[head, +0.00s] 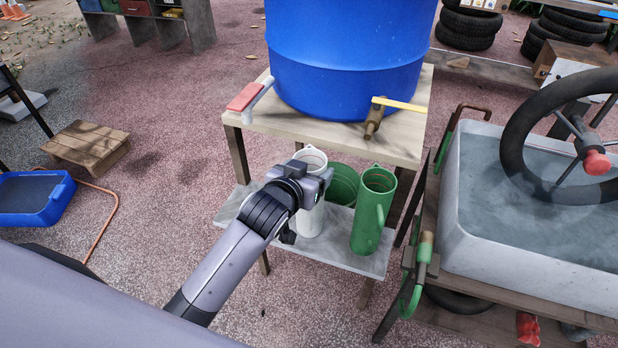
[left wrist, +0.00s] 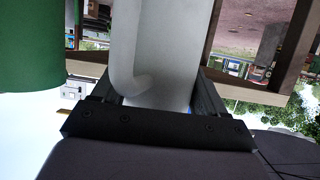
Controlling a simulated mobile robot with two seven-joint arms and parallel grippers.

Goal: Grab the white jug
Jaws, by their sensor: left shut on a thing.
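The white jug (head: 312,219) stands on the lower shelf of the wooden stand, partly hidden behind my left arm. My left gripper (head: 304,193) reaches it from the front left. In the left wrist view the white jug (left wrist: 172,55) fills the middle, with its handle toward the camera. The left gripper's fingers (left wrist: 165,100) lie on both sides of it, shut on it. The fingertips are hidden in the head view. My right gripper is not in view.
A green jug (head: 372,212) stands to the right on the same shelf (head: 345,258), with a green bucket (head: 342,184) behind. A blue barrel (head: 345,60) sits on the top board above.

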